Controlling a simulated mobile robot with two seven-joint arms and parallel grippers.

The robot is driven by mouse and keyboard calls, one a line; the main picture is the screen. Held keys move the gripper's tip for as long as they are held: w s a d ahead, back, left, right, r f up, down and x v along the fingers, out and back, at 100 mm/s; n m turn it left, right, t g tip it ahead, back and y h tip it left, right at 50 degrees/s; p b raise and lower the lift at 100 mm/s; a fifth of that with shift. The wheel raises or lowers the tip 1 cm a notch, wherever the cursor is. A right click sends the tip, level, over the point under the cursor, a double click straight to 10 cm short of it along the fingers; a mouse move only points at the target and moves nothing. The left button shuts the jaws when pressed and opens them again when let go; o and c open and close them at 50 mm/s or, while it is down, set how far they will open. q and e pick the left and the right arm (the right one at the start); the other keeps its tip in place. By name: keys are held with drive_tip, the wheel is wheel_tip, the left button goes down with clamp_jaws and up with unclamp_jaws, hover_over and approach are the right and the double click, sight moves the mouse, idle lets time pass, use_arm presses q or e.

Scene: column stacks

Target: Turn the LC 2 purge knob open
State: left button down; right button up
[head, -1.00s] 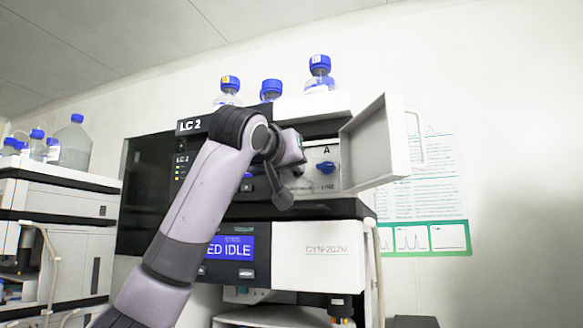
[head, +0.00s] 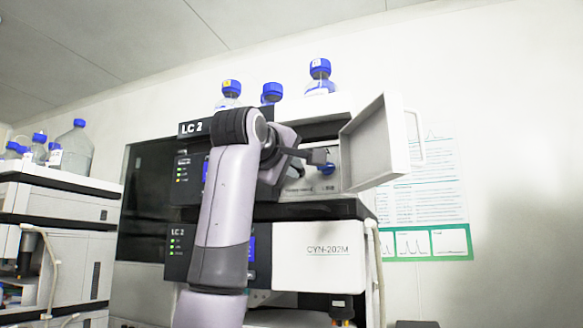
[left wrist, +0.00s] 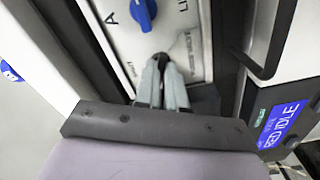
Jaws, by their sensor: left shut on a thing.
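The LC 2 pump module has a light valve panel (left wrist: 120,45) in its open bay. My left gripper (left wrist: 162,62) reaches to this panel and its fingers are shut on the purge knob, which their tips almost wholly hide. In the head view my left gripper (head: 304,165) is at the bay, mostly covered by its own dark wrist bar. A blue knob (left wrist: 145,14) beside the letter A sits apart from the fingertips; it also shows in the head view (head: 327,168). My right gripper is in neither view.
The bay's white door (head: 372,148) stands open to the right, its handle outward. Blue-capped bottles (head: 320,75) stand on top of the stack. A white module (head: 320,257) is below the bay. Another instrument stack (head: 55,205) stands at the left.

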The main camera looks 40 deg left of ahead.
use_arm(q)
drive_tip(key=shift+n, duration=2)
drive_tip(key=shift+a, duration=0.1)
drive_tip(key=c, duration=1.2)
unclamp_jaws()
drive_tip(key=shift+s, duration=0.1)
drive_tip(key=b+v, duration=0.2)
drive_tip(key=v, duration=0.5)
